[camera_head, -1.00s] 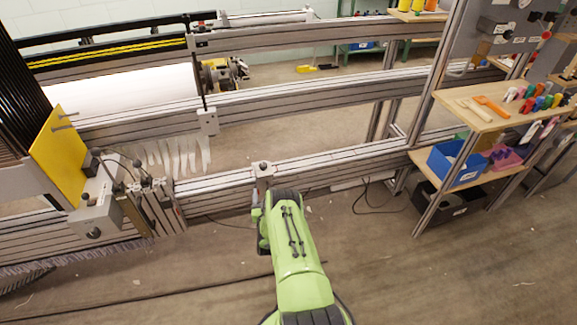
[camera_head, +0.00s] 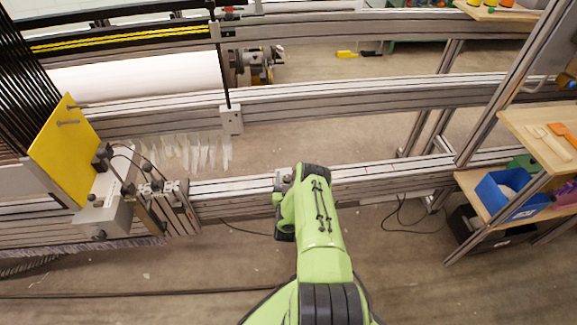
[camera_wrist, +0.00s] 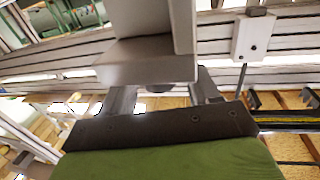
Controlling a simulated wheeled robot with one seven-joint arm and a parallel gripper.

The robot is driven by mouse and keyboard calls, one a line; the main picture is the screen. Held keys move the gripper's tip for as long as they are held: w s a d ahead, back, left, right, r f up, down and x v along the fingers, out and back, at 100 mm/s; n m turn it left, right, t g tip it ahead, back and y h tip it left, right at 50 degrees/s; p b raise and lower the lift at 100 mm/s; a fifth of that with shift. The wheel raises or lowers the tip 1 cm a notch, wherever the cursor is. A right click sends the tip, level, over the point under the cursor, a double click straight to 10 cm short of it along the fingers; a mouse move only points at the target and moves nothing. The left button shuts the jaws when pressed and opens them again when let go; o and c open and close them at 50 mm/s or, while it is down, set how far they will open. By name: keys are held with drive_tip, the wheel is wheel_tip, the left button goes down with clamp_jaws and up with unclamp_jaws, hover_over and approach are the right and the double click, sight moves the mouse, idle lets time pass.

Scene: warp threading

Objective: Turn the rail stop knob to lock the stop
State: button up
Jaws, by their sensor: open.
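The rail stop (camera_head: 281,182) is a small grey metal block on the front rail (camera_head: 235,188). In the head view my arm's green end covers much of it, and its dark knob (camera_head: 287,178) shows only as a small spot beside the arm. In the wrist view a large grey block (camera_wrist: 148,72), which looks like the stop, stands close in front of my gripper (camera_wrist: 163,93). My gripper's pale fingers are spread apart, with their tips partly hidden behind this block. I cannot tell whether the fingers touch the knob.
A yellow plate (camera_head: 62,150) and a grey clamp unit (camera_head: 104,207) stand left on the loom. A white bracket (camera_head: 231,120) hangs from the middle rail. At right, a wooden shelf (camera_head: 535,135) holds tools above a blue bin (camera_head: 500,190). Floor in front is mostly clear.

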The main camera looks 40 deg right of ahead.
drive_tip(key=shift+w+d, duration=0.15)
drive_tip(key=shift+r, duration=0.1)
drive_tip(key=shift+c, duration=0.2)
drive_tip(key=c, duration=0.9)
drive_tip(key=shift+r+m+g+h+p, duration=0.1)
drive_tip(key=shift+m+g+h+p, duration=0.9)
drive_tip(key=shift+m+g, duration=0.15)
drive_tip(key=shift+m+g+h+p, duration=0.55)
drive_tip(key=shift+m+g+h, duration=0.6)
drive_tip(key=shift+g, duration=0.9)
drive_tip(key=o, duration=0.9)
drive_tip(key=shift+o, duration=0.2)
